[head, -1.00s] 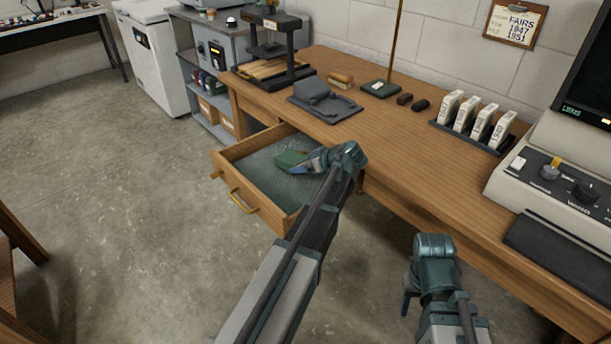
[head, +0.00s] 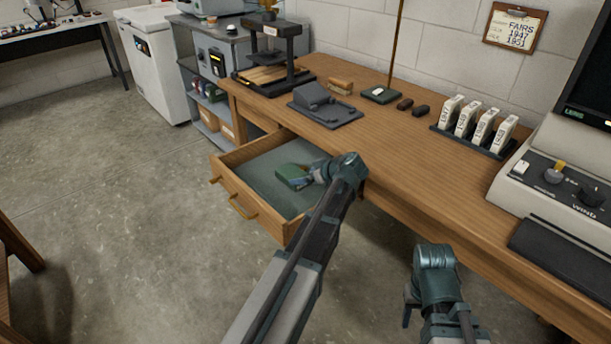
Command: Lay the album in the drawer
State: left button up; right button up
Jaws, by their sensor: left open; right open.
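The drawer (head: 252,165) is pulled out from under the wooden desk, its green-grey lined floor showing. A small green album (head: 293,177) lies in the drawer, toward its right side. My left gripper (head: 314,174) is open at the right side of the album, low inside the drawer; whether its fingers touch the album is hard to tell. Part of the drawer's right side is hidden behind my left arm. My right gripper (head: 408,312) is open and empty, hanging low over the floor in front of the desk.
The wooden desk (head: 430,160) carries a press (head: 275,60), a dark grey stand (head: 322,105), a rack of white boxes (head: 475,130) and a reader machine (head: 560,190). A freezer (head: 155,65) stands at the back left. The floor (head: 120,220) left of the drawer is clear.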

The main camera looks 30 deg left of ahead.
pick_arm(q)
jog(key=p+v, duration=0.6)
jog(key=v, duration=0.5)
jog(key=shift+d, duration=0.25)
jog(key=shift+s+r, duration=0.1)
jog(key=shift+r, duration=0.1)
jog(key=s+d+r+m+g+h+p, duration=0.1)
jog(key=s+d+r+m+h+p, duration=0.2)
jog(key=s+d+r+m+p, duration=0.2)
jog(key=s+d+r+m+g+h+p, duration=0.1)
jog(key=s+d+r+m+p, duration=0.3)
jog(key=s+d+p, duration=0.5)
jog(key=s+d+r+m+g+h+p, duration=0.2)
jog(key=s+d+r+m+h+p, duration=0.2)
jog(key=s+d+m+p, duration=0.3)
jog(key=s+r+m+p, duration=0.1)
jog(key=s+p, duration=0.1)
jog(key=shift+s+d+r+h+p, duration=0.2)
jog(key=shift+s+r+h+p, duration=0.1)
jog(key=shift+s+p, duration=0.1)
